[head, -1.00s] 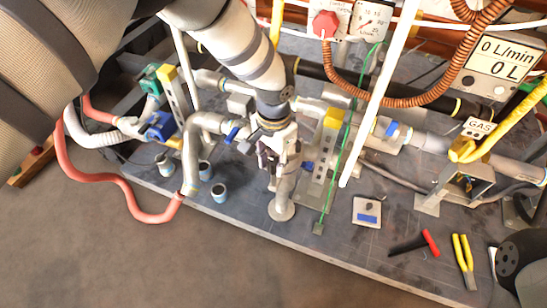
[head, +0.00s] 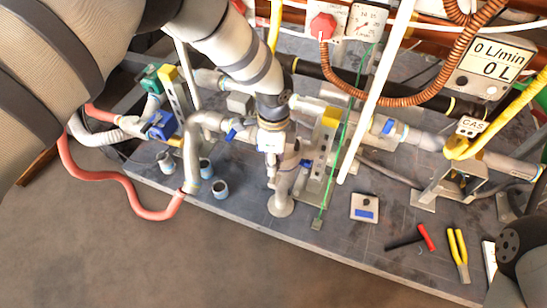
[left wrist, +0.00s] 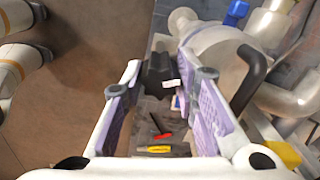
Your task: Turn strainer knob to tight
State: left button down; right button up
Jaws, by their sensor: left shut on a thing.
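My left gripper (head: 272,160) points down beside the upright grey pipe fitting (head: 285,200) near the front edge of the platform. In the left wrist view its two lavender-padded fingers (left wrist: 162,95) stand apart, with a dark piece (left wrist: 160,68), likely the strainer knob, between their tips. The gripper is shut on it, though the contact is not clearly seen. A grey rounded pipe body (left wrist: 215,50) and a black curved handle (left wrist: 251,75) lie just right of the fingers. The knob is hidden by the gripper in the head view. My right gripper is out of view.
A thin green line (head: 340,150) and a white pole (head: 376,90) rise right of my left gripper. A red-handled hammer (head: 426,237) and yellow pliers (head: 459,255) lie front right. Bare floor (head: 100,250) lies in front.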

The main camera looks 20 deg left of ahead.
pick_arm(q)
jog(key=shift+m, duration=2.1)
jog(key=c, duration=1.2)
grip_release()
jog(key=shift+c, duration=0.2)
notch_tip(320, 180, up, 12)
